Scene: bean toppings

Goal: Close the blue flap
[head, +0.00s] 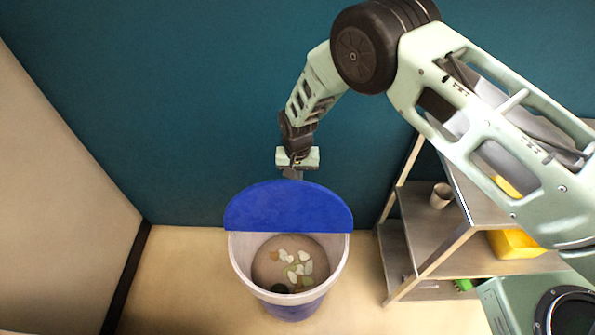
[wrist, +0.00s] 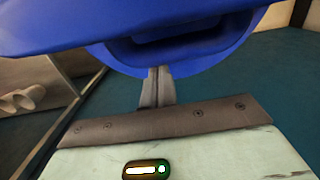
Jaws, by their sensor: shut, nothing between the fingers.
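The blue flap (head: 288,206) stands raised at the back rim of a round bin (head: 240,255) in the head view, and the bin's mouth is open. My gripper (head: 292,174) is just behind the flap, with its fingers partly hidden by the flap's top edge. In the wrist view the flap (wrist: 150,25) fills the top of the picture. My gripper's fingers (wrist: 157,72) are shut together and empty, with their tips at the blue part's lower edge. I cannot tell whether they touch it.
White, brown and green scraps (head: 295,268) lie inside the bin. A metal shelf (head: 430,225) stands to the right, holding a cup (head: 441,195) and a yellow container (head: 515,243). A teal wall (head: 200,100) is behind the bin. The floor (head: 185,280) left of the bin is clear.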

